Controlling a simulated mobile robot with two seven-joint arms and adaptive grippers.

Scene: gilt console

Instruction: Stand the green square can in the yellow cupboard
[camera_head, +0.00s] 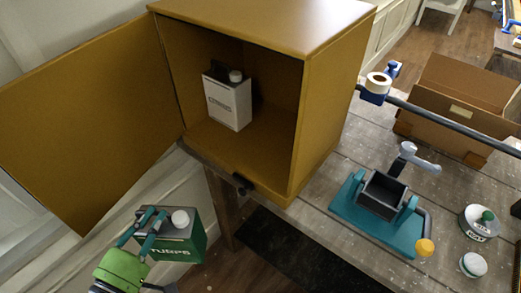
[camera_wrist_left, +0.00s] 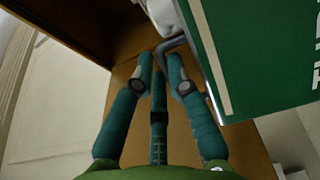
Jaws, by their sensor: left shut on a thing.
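The green square can (camera_head: 178,248), with a white cap and pale lettering, hangs upright or nearly so in front of the cupboard, below its open door. My left gripper (camera_head: 150,228) is shut on the can's handle at its top. In the left wrist view, the fingers (camera_wrist_left: 162,62) close around a grey handle bar, and the green can wall (camera_wrist_left: 262,60) fills the upper right. The yellow cupboard (camera_head: 328,100) stands open on the table. A white square can (camera_head: 229,101) stands inside, towards the back left. My right gripper is not in view.
The cupboard door (camera_head: 85,120) is swung wide to the left. The cupboard floor (camera_head: 235,155) is bare in front of the white can. Right of the cupboard are a teal vice-like device (camera_head: 380,215), a cardboard box (camera_head: 460,105), a tape roll (camera_head: 378,83) and small round containers (camera_head: 480,222).

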